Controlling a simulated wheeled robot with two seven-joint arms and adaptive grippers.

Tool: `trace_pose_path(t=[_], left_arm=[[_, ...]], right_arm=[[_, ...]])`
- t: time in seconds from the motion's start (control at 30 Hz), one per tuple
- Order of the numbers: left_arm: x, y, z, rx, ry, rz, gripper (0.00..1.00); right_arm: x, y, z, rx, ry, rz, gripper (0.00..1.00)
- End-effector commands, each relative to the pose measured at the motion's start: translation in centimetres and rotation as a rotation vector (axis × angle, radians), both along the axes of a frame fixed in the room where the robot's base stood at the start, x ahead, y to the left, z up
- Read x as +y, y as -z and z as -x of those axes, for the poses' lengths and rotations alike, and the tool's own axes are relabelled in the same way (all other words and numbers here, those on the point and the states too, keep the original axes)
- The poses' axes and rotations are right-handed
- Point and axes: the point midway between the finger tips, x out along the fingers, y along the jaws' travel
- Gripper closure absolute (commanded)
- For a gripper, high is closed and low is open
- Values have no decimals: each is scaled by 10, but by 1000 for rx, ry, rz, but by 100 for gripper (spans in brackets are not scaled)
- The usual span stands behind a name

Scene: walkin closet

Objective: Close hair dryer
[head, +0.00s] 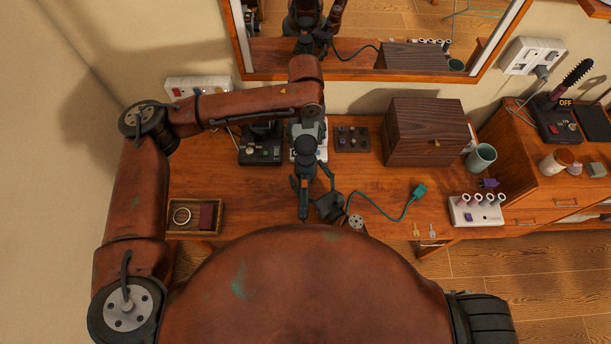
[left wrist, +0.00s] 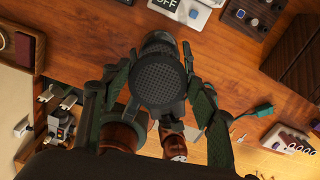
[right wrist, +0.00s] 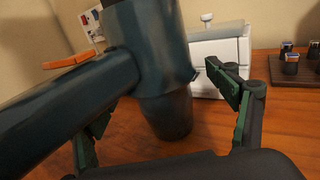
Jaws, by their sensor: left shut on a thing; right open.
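In the head view the handle (head: 304,196) points toward me over the table. My right gripper (head: 330,205) is open beside the handle. Its fingers (right wrist: 160,95) show on either side of the dryer; contact is unclear.
A teal cord runs right to a plug (head: 419,191). A wooden box (head: 430,130), a green mug (head: 481,158) and a white holder (head: 476,211) stand right. A tray (head: 217,228) with a ring lies left. Black and white devices and a mirror (head: 360,72) are behind.

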Motion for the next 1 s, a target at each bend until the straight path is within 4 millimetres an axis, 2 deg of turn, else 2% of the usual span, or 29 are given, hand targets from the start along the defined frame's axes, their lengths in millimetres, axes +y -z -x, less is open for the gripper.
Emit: trace_pose_path(t=[0.07, 1.0], left_arm=[[0, 0, 0, 0, 0, 0, 59], [0, 0, 0, 0, 0, 0, 59]], right_arm=[[0, 0, 0, 0, 0, 0, 21], [0, 0, 0, 0, 0, 0, 85]])
